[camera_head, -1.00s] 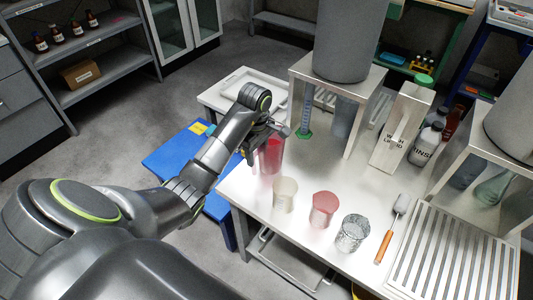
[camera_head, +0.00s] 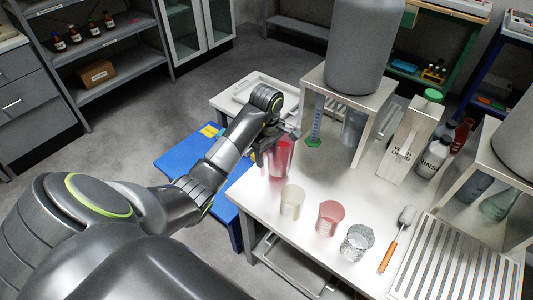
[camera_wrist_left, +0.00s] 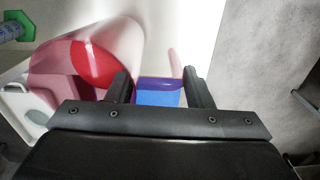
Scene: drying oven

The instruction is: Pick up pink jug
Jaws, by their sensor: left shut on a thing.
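The pink jug (camera_head: 281,160) is a clear pink-tinted vessel at the far left part of the white table. In the left wrist view the jug (camera_wrist_left: 90,62) fills the upper left, with darker red showing inside it. My left gripper (camera_head: 279,136) is at the jug's upper part and partly covers it. In the wrist view the gripper's fingers (camera_wrist_left: 157,75) are at the jug's right side, shut on it. The exact place of the grip is hard to make out. I cannot tell whether the jug's base touches the table. My right gripper is not in view.
A raised stand (camera_head: 345,82) with a grey tank is behind. A blue stool (camera_head: 188,158) is at the left.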

